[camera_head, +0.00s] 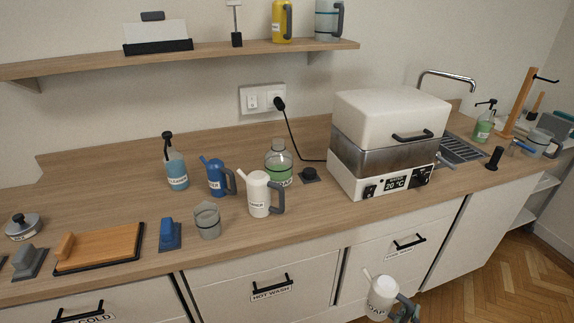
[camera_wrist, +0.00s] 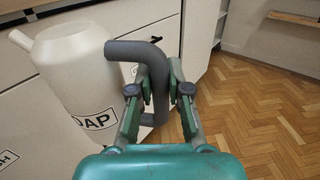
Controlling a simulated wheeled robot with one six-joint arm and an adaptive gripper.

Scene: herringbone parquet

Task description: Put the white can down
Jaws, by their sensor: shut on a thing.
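The white can (camera_head: 382,297) has a spout, a grey handle and a label reading SOAP. In the head view it is at the bottom right, in front of the drawer fronts and below the counter's front edge. In the wrist view the white can (camera_wrist: 78,85) fills the left side, roughly upright, with its label partly cut off. My gripper (camera_wrist: 158,100) is shut on the can's grey handle. In the head view my gripper (camera_head: 406,310) shows only in part at the bottom edge. The wooden counter (camera_head: 330,222) is behind and above the can.
On the counter stand another white can (camera_head: 259,194), a blue can (camera_head: 217,178), a grey cup (camera_head: 207,220), a soap bottle (camera_head: 279,162) and a white water bath (camera_head: 385,150). A drawer handle (camera_head: 409,243) sticks out near the held can. Bare counter lies at the front middle.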

